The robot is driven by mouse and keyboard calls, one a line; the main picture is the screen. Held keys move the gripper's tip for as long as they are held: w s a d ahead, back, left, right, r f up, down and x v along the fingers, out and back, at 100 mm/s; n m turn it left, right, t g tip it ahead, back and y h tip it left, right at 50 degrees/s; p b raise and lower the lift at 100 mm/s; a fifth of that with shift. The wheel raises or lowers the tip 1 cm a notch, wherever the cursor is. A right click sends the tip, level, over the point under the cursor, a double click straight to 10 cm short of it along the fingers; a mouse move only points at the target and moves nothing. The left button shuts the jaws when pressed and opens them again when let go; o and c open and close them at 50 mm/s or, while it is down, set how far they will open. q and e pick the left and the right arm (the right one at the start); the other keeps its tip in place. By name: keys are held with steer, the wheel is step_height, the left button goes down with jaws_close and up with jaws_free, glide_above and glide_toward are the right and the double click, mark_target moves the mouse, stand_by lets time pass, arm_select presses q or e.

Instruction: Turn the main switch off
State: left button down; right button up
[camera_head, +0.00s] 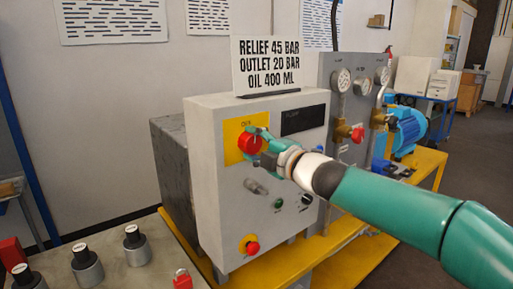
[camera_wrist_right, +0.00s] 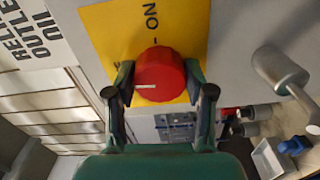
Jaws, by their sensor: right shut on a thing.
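The main switch is a round red knob (camera_head: 246,144) on a yellow plate (camera_head: 233,130) at the upper left of a grey control box. My right gripper (camera_head: 257,141) is shut on this knob. In the right wrist view, one finger lies on each side of the knob (camera_wrist_right: 161,75). The knob's white pointer line points left there, about a quarter turn from the ON mark at the top. In the head view, small lettering above the knob seems to read OFF. My left gripper is not in view.
The box front also holds a metal toggle (camera_head: 255,187), small buttons and a red button on yellow (camera_head: 250,245). A text sign (camera_head: 268,64) stands on top. Weights (camera_head: 86,262) stand at lower left.

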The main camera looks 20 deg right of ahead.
steer(key=shift+f+n, duration=0.25)
steer(key=shift+n, duration=0.35)
steer(key=shift+a+f, duration=0.1)
steer(key=o, duration=1.2)
steer(key=shift+c, duration=0.2)
steer(key=shift+r, duration=0.2)
steer(key=shift+s+d, duration=0.25)
steer(key=shift+s, duration=0.25)
steer(key=v, duration=1)
steer(key=shift+s, duration=0.4)
steer(key=shift+d+f, duration=0.1)
steer(key=shift+d, duration=0.1)
